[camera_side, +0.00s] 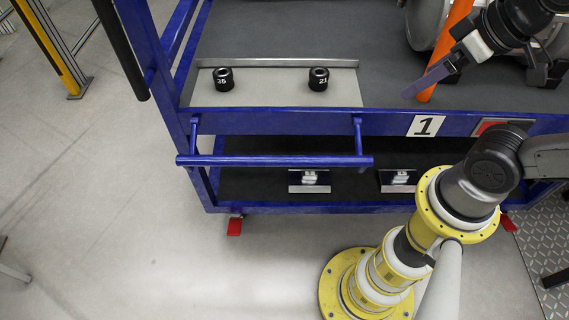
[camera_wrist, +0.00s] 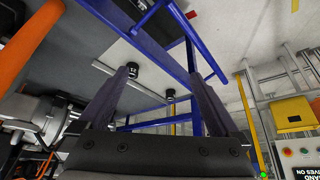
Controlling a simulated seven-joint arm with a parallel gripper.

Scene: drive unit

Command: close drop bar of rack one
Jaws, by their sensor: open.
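The blue drop bar (camera_side: 275,161) of rack one hangs in front of the rack's front edge on two short arms. It stands out lower than the top shelf. The rack carries a white "1" plate (camera_side: 425,126). The drop bar also shows at the top of the wrist view (camera_wrist: 197,38). My gripper (camera_side: 413,91) is over the right part of the top shelf, apart from the bar. In the wrist view my gripper (camera_wrist: 161,74) shows two dark fingers spread wide with nothing held between them.
Two black sockets, "35" (camera_side: 223,79) and "21" (camera_side: 318,79), stand on a light plate on the top shelf. An orange post (camera_side: 449,45) rises close beside my gripper. A black-gripped bar (camera_side: 121,50) stands at the rack's left.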

